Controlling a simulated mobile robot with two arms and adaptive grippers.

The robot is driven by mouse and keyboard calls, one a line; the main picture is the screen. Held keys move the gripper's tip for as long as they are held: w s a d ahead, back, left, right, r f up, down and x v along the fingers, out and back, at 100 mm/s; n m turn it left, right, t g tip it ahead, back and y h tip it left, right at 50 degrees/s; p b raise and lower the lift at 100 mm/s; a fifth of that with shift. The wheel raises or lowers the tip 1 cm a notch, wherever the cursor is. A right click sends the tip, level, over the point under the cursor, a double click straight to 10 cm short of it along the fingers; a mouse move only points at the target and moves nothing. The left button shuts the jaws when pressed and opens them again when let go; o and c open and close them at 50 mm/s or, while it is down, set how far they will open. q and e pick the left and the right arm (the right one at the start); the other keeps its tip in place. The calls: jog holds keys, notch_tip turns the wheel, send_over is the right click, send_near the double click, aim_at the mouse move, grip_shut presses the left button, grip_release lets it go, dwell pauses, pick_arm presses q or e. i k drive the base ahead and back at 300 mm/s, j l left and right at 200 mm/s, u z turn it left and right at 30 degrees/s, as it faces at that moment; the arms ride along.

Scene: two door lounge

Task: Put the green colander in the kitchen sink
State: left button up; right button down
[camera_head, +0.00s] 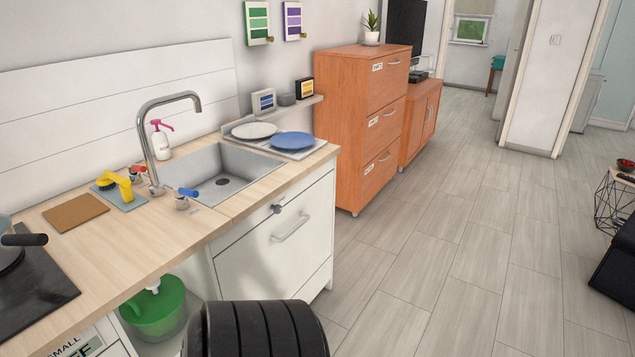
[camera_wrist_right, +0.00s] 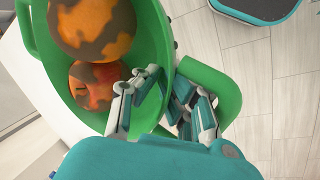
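My right gripper (camera_wrist_right: 168,80) is shut on the rim at the handle side, one finger inside the bowl and the other by the handle loop. The kitchen sink (camera_head: 219,174) is a grey basin in the wooden counter in the head view; it looks empty. The colander I hold cannot be made out in the head view. My left gripper is out of view.
A green bucket (camera_head: 157,311) stands under the counter. A blue plate (camera_head: 292,140) and a white plate (camera_head: 254,130) lie right of the sink. Floor (camera_head: 440,260) right of the counter is clear.

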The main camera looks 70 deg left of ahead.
aim_at(216, 204)
jog(key=u, duration=3.15)
jog(key=i+l+u, duration=0.1)
jog(key=i+u, duration=0.15)
jog(key=i, duration=0.2)
jog(key=i+l+u, duration=0.25)
jog(key=i, duration=0.2)
jog(key=j, duration=0.1)
